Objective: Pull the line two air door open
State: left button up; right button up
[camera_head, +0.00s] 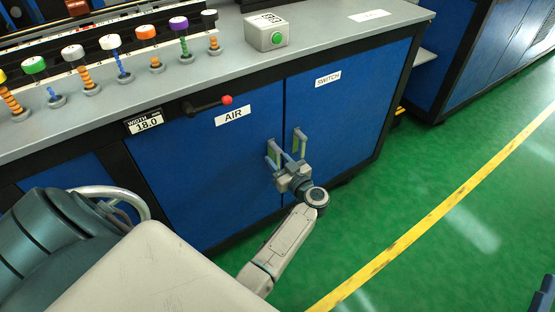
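The blue door labelled AIR (205,165) is in the front of the grey-topped cabinet and looks shut, flush with the panel beside it. My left gripper (286,147) is at the seam between the AIR door and the door labelled SWITCH (345,110). Its two fingers are spread apart and point at the cabinet front, one on each side of the seam. I see nothing held between them. Any handle at the seam is hidden or too small to tell from the fingers.
A black lever with a red knob (227,100) sticks out above the AIR label. Coloured knobs (178,23) and a grey box with a green button (267,32) stand on the grey top (330,30). The green floor (400,200) at right is clear.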

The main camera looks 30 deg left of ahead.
pick_arm(q)
grip_shut()
